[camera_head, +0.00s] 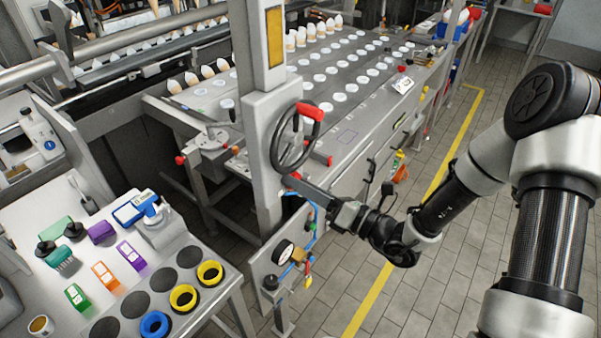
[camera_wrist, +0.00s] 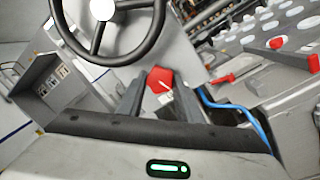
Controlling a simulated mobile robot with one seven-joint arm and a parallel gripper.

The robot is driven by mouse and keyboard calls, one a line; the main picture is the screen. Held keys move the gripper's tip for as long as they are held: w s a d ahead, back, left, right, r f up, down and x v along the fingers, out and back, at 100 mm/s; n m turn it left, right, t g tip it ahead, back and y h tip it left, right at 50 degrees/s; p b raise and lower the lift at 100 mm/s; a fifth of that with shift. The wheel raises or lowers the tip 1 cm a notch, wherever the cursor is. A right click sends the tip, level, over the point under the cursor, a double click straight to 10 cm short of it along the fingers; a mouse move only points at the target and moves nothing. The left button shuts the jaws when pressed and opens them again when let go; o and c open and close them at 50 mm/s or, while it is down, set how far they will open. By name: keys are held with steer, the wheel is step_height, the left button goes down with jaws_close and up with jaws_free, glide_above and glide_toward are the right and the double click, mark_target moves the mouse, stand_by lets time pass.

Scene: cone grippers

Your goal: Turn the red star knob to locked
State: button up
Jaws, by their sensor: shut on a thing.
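The red star knob (camera_wrist: 159,79) shows in the wrist view between the two fingers of my gripper (camera_wrist: 160,92), just below the black handwheel. A pale line marks its face, and a small pale label (camera_wrist: 166,98) with markings I cannot read is beside it. My gripper is shut on the knob. In the head view my gripper (camera_head: 291,183) reaches left to the grey machine post, just below the handwheel. There the fingers mostly hide the knob, and only a little red shows at the tips. I cannot tell which setting it points to.
A black handwheel (camera_head: 277,140) with a red grip sits close above my gripper. Blue tubing (camera_head: 315,225) and a pressure gauge (camera_head: 283,252) are below. A table (camera_head: 215,312) with coloured boxes and rings stands at left. The tiled floor (camera_head: 455,285) at right is open.

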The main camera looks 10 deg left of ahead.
steer(key=shift+s+m+t+p, duration=0.1)
steer(key=shift+m+t+p, duration=0.2)
steer(key=shift+m+p, duration=1.6)
steer(key=shift+m, duration=0.4)
steer(key=o, duration=1)
steer(key=shift+o, duration=0.2)
steer(key=shift+d, duration=0.1)
steer(key=b+v, duration=0.2)
steer(key=v, duration=1.5)
steer(key=shift+s+r, duration=0.2)
